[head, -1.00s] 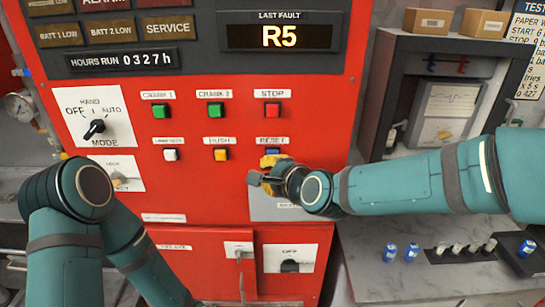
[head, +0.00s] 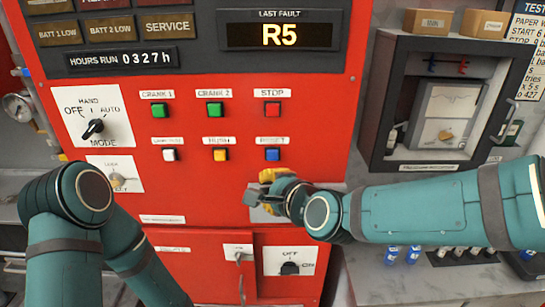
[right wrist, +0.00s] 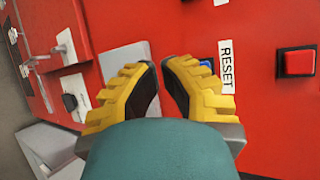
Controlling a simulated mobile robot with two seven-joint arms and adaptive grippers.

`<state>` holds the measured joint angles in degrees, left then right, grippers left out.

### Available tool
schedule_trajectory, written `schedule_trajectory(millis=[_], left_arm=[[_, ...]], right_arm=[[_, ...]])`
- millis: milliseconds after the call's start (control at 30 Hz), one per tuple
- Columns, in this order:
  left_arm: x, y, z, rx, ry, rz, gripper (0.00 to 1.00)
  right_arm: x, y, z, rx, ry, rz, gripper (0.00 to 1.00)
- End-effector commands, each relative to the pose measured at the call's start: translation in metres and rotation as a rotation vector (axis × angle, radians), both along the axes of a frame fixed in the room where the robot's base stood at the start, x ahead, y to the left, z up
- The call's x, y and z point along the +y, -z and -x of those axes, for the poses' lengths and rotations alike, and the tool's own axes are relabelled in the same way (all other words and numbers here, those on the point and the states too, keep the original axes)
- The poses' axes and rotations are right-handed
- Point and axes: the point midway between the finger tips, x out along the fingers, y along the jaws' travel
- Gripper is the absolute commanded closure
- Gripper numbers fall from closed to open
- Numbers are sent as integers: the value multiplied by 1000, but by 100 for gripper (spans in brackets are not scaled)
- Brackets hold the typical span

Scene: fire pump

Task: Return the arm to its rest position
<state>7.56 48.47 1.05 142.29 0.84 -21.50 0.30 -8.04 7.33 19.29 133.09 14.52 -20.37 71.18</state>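My right arm reaches in from the right in the head view. Its gripper (head: 268,190) is in front of the red panel (head: 330,178), just below the blue RESET button (head: 272,155). In the right wrist view the two yellow fingers (right wrist: 161,85) stand apart with a gap between them and nothing held. The blue button (right wrist: 207,64) is partly hidden behind the right-hand finger there, beside the RESET label (right wrist: 227,66). My left arm (head: 85,215) is folded at the lower left of the head view. Its gripper is out of frame.
The mode knob (head: 93,129), several push buttons and a key (head: 238,255) stick out from the panel. A grey open-front cabinet (head: 385,110) stands at the right. Blue-capped bottles (head: 413,255) stand on the counter under my right arm.

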Motion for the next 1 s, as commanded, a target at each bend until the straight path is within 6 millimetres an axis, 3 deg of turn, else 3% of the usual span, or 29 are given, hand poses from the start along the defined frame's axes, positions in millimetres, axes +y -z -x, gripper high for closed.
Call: schedule_trajectory(millis=[400, 467, 567, 767, 900, 1000], left_arm=[[-1, 1, 4, 10, 8, 1, 58], [-2, 2, 8, 20, 15, 2, 58], [-2, 1, 7, 16, 12, 2, 58], [-2, 1, 6, 16, 12, 2, 58], [-2, 1, 6, 15, 12, 1, 58], [-2, 1, 6, 16, 11, 2, 58]], right_arm=[[0, 0, 0, 0, 0, 0, 100], [-3, 12, -2, 12, -6, 27, 100], [-13, 56, -7, 43, -39, 136, 100], [-46, 186, 6, 134, -221, 460, 100], [-71, 274, 39, 199, -418, 657, 100], [-86, 326, 72, 234, -578, 763, 100]])
